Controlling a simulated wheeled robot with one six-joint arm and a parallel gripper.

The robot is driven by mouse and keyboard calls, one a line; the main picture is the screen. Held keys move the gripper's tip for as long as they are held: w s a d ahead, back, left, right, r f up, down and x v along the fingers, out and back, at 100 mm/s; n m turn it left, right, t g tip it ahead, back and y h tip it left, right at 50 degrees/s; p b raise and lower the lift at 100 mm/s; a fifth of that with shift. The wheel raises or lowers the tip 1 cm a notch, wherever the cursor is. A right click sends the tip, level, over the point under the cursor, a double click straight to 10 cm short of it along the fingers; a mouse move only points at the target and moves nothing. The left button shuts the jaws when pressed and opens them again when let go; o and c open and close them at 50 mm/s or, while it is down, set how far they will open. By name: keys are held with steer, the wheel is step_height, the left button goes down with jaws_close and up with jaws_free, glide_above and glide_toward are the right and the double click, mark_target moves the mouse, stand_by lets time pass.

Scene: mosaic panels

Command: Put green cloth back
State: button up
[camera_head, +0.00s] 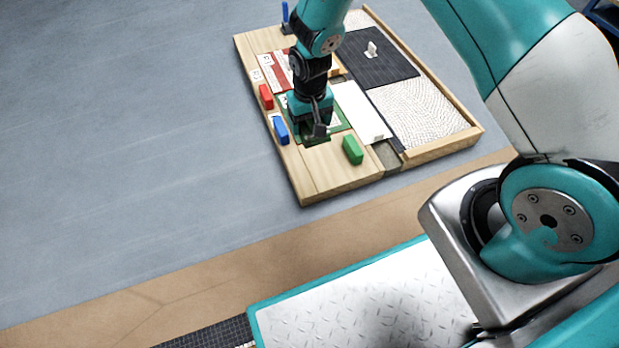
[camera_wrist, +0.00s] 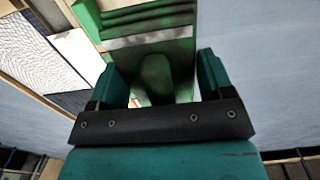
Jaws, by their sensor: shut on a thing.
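My gripper (camera_head: 312,125) is low over the near left part of the wooden panel board, at a green patch. In the wrist view my gripper (camera_wrist: 158,78) has its two teal fingers on either side of a green piece, shut on it. This looks like the green cloth (camera_wrist: 150,18), with ridges or folds and a greyish band across it. In the head view green (camera_head: 338,122) shows around the gripper, partly hidden by it. I cannot tell whether this is the cloth or the panel's slot, or whether the cloth touches the board.
The wooden board (camera_head: 335,180) carries red (camera_head: 266,96), blue (camera_head: 281,130) and green (camera_head: 352,150) blocks close to the gripper. A white panel (camera_head: 360,108), a dark panel (camera_head: 375,65) and a patterned white panel (camera_head: 420,110) lie to the right. Grey floor at left is clear.

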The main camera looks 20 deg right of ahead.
mark_target(310, 172)
step_height(310, 172, down, 20)
steer(key=b, duration=1.1)
steer(key=shift+f+b, duration=0.15)
steer(key=shift+b, duration=0.15)
steer(key=o, duration=0.8)
